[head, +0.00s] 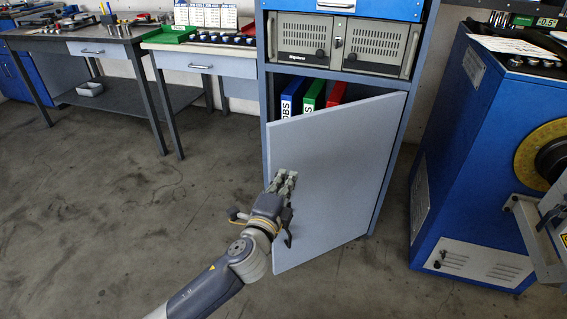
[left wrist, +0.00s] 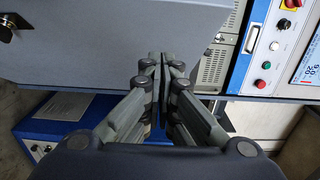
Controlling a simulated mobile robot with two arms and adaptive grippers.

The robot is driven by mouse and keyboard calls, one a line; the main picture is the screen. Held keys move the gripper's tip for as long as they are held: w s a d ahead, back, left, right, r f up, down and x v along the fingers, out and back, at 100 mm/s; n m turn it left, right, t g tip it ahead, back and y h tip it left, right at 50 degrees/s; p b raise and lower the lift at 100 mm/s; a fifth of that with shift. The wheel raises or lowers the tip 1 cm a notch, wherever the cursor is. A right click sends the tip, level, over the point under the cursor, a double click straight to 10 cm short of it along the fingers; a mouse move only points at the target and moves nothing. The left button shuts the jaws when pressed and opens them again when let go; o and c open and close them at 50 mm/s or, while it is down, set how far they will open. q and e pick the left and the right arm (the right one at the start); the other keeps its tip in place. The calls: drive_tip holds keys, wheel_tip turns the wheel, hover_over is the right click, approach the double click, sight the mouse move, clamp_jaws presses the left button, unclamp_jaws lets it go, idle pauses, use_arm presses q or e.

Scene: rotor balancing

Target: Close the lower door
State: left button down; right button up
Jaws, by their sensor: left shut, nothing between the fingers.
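The lower door (head: 335,165) is a plain grey panel on the blue-grey cabinet (head: 265,75). It stands partly open, with its left edge swung out towards me and a gap above it showing the inside. My left gripper (head: 284,180) is in front of the door's outer face, near its left edge, with its fingers together and empty. In the left wrist view the fingertips (left wrist: 167,58) meet beside the grey door panel (left wrist: 100,45). I cannot tell whether they touch it. A dark round fitting (left wrist: 6,30) shows on the panel. My right gripper is not in view.
Blue (head: 292,97), green (head: 313,96) and red (head: 336,93) binders stand inside the cabinet. A grey unit (head: 310,40) sits above. A blue machine (head: 460,150) stands close on the right, workbenches (head: 200,62) at left. The floor left of the door is clear.

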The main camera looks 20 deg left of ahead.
sight(289, 150)
use_arm(q)
drive_tip(key=shift+w+a+b, duration=0.15)
drive_tip(key=shift+w+a, duration=0.3)
drive_tip(key=shift+w, duration=0.7)
drive_tip(key=shift+w+a+b, duration=0.2)
drive_tip(key=shift+w+a, duration=0.2)
drive_tip(key=shift+w, duration=0.75)
drive_tip(key=shift+w+a+b, duration=0.15)
drive_tip(key=shift+w+a, duration=0.3)
drive_tip(key=shift+w, duration=0.7)
drive_tip(key=shift+a, duration=0.1)
